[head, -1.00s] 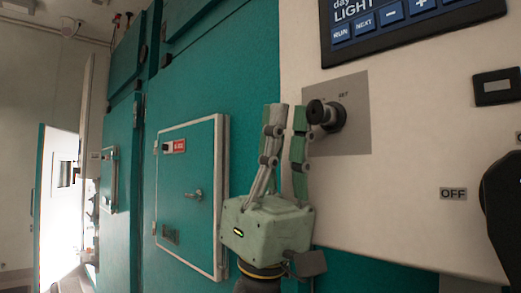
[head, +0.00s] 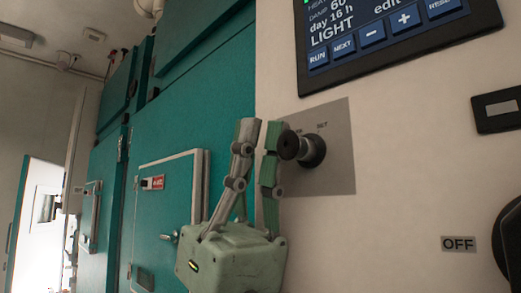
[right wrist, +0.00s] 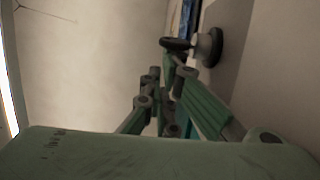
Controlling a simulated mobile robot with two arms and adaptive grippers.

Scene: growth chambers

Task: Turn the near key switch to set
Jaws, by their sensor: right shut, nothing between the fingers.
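The key switch has a black round-ended key (head: 289,146) on a dark collar. It is mounted on a grey plate (head: 338,160) on the pale panel. The SET label shows above its right side; the label on the left is partly hidden. The key points left, toward my fingers. My right gripper (head: 260,133) is shut and empty, fingers upward, just left of the key. One fingertip overlaps the key's left edge; I cannot tell whether they touch. In the right wrist view the key (right wrist: 176,44) is just beyond the fingers. My left gripper is not in view.
A display panel (head: 385,40) with blue buttons is above the switch. An OFF label (head: 459,244) and a black round part (head: 508,245) are at lower right. Teal chamber walls with a small hatch (head: 165,215) stand to the left. An opening is at far left.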

